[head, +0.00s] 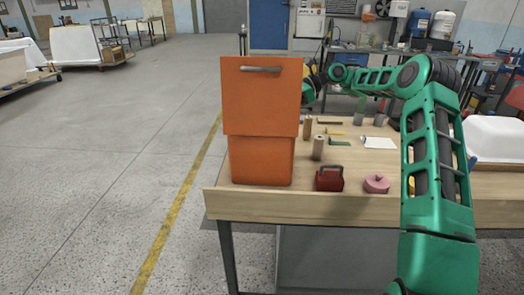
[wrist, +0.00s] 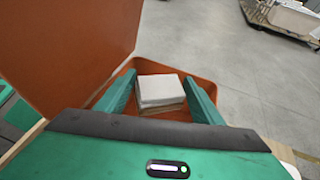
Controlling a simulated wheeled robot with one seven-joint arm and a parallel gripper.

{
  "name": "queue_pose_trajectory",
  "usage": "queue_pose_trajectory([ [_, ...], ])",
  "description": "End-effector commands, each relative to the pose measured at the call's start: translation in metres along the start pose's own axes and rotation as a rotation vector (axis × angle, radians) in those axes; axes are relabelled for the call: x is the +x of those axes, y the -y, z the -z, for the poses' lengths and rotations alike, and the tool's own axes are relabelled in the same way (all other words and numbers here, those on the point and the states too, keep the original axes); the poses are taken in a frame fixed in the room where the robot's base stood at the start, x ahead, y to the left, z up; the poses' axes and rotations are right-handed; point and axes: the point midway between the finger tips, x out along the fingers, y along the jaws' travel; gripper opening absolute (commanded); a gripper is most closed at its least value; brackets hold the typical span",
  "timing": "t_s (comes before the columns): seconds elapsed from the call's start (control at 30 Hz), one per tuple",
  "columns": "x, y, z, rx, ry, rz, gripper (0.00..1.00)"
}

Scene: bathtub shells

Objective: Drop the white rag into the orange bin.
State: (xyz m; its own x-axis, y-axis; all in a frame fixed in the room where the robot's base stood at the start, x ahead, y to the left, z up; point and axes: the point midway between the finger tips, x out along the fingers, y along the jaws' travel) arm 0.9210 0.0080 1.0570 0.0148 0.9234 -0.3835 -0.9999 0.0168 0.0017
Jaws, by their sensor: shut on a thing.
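The orange bin (head: 262,160) stands at the left end of the wooden table, with an orange panel with a handle raised above it. In the wrist view the bin's rim (wrist: 207,86) surrounds the space beyond my fingers, with the raised panel at the left. My gripper (wrist: 160,78) is over the bin's opening, shut on the white rag (wrist: 158,88), a pale folded block between its two green fingers. In the head view the orange panel hides my fingers and the rag. The bin's floor is mostly hidden.
On the table are a red padlock-like object (head: 329,179), a pink disc (head: 376,184), small cylinders (head: 318,148) and a white card (head: 379,143). A white container (head: 494,138) stands at the right. Floor left of the table is clear.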

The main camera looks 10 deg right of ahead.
Motion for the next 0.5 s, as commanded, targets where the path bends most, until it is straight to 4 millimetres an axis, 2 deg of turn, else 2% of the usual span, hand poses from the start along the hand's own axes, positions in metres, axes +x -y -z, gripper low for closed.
queue_pose_trajectory([
  [0.2, 0.009, 0.0, 0.02, 0.001, 0.0, -0.002, 0.39],
  [0.5, 0.014, 0.0, 0.031, -0.001, 0.001, -0.001, 0.39],
])
